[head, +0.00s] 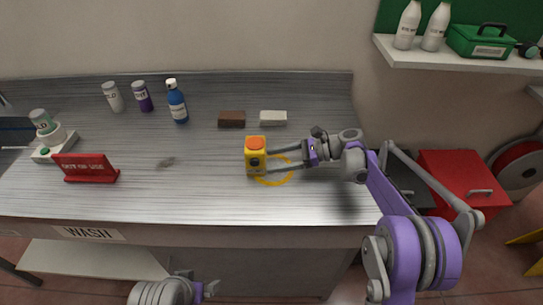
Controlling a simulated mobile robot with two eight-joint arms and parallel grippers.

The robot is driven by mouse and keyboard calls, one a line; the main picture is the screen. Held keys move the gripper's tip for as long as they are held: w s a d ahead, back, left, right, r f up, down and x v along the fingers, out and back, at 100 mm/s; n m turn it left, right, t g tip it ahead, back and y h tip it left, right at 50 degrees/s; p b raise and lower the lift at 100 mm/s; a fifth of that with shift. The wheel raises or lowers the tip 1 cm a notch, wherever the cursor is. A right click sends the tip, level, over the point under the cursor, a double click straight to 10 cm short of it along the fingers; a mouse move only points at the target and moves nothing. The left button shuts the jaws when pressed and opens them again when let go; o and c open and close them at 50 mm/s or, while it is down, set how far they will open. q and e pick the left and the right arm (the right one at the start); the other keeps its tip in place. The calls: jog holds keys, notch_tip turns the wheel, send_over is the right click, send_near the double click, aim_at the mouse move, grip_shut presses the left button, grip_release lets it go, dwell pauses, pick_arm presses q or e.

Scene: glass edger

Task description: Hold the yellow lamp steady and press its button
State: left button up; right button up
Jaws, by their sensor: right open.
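The yellow lamp (248,167) stands upright on the metal bench, with an orange button (256,142) on top and a dark round spot on its front. My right gripper (269,162) reaches in from the right with its two fingers apart. Its fingertips are at the lamp's right side; I cannot tell whether they touch it. My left gripper (204,290) shows only in part at the bottom edge, below the bench front, and its fingers cannot be made out. Nothing covers the button.
A yellow ring (288,178) lies on the bench by the lamp. A brown block (232,119) and a white block (273,118) lie behind. A blue bottle (177,106) and a red sign (86,168) are left. The bench front left of the lamp is clear.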

grip_shut()
jog(key=shift+o, duration=2.2)
grip_release()
